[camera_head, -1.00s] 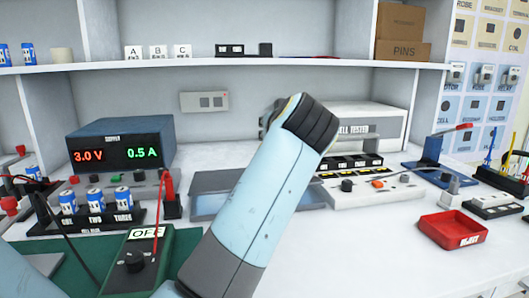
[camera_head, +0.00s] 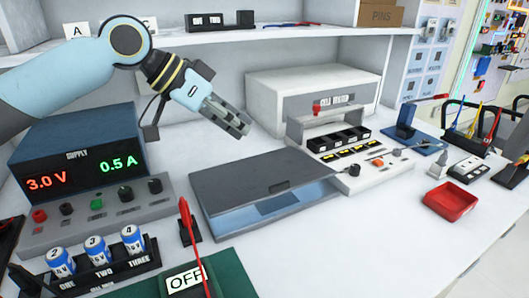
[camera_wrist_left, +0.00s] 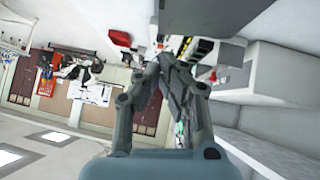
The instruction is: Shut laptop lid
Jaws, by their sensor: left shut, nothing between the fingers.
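The laptop is a flat grey machine on the white bench in the middle of the head view. Its dark grey lid (camera_head: 255,178) is tilted low over the base (camera_head: 222,226), with a gap at the front edge where a pale blue inner surface shows. My left gripper (camera_head: 244,130) is shut and empty, above and behind the lid, apart from it. Its closed fingers also show in the left wrist view (camera_wrist_left: 176,62), where I cannot make out the laptop. My right gripper is not in view.
A power supply (camera_head: 75,150) and a battery holder (camera_head: 95,268) stand left of the laptop. A red-wired switch box (camera_head: 187,284) is in front. A tester (camera_head: 310,98) with a component tray (camera_head: 345,140) stands to the right. A shelf (camera_head: 300,32) runs above.

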